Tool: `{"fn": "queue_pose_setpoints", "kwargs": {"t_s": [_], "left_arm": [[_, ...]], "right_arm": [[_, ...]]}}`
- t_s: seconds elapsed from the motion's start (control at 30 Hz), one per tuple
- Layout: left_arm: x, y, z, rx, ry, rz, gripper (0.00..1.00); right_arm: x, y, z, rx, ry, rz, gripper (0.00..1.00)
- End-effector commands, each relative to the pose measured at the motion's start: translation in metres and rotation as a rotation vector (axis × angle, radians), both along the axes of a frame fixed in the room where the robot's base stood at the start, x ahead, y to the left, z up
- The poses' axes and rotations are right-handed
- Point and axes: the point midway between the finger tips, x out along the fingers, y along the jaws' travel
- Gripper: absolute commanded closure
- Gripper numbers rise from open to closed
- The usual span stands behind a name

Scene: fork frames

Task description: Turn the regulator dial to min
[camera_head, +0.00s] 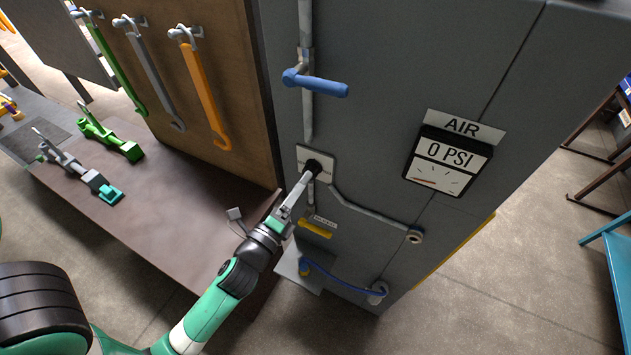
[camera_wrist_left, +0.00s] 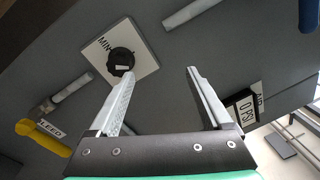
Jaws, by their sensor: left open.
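The regulator dial (camera_head: 320,164) is a black round knob on a white square plate on the grey cabinet. In the left wrist view the dial (camera_wrist_left: 120,60) sits left of centre, with a "MIN" label on its plate (camera_wrist_left: 146,52) and a small white mark on the knob. Which way the dial is set I cannot tell. My left gripper (camera_head: 306,176) reaches up to the plate and partly covers it in the head view. In the left wrist view its fingers (camera_wrist_left: 160,73) are apart and empty; the left fingertip is near the dial's lower edge. Contact is unclear.
A gauge (camera_head: 446,162) under an "AIR" sign reads 0 PSI. A blue valve handle (camera_head: 316,82) is above the dial, a yellow bleed handle (camera_head: 316,229) below it. Grey pipes run along the cabinet. Tools lie on the brown bench (camera_head: 160,212) to the left.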

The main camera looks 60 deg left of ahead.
Motion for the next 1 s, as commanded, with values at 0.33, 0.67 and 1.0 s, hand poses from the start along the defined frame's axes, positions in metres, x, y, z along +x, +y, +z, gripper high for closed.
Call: {"fn": "queue_pose_setpoints", "kwargs": {"t_s": [0.33, 0.67, 1.0], "left_arm": [[-0.036, 0.008, -0.059, 0.079, 0.174, 0.049, 0.17], [0.010, 0.042, -0.055, 0.077, 0.169, 0.050, 0.17], [0.054, 0.074, -0.059, 0.075, 0.170, 0.048, 0.17]], "right_arm": [[0.000, 0.000, -0.008, 0.000, 0.000, 0.000, 0.50], [0.000, 0.000, 0.012, 0.000, 0.000, 0.000, 0.50], [0.000, 0.000, 0.013, 0.000, 0.000, 0.000, 0.50]]}}
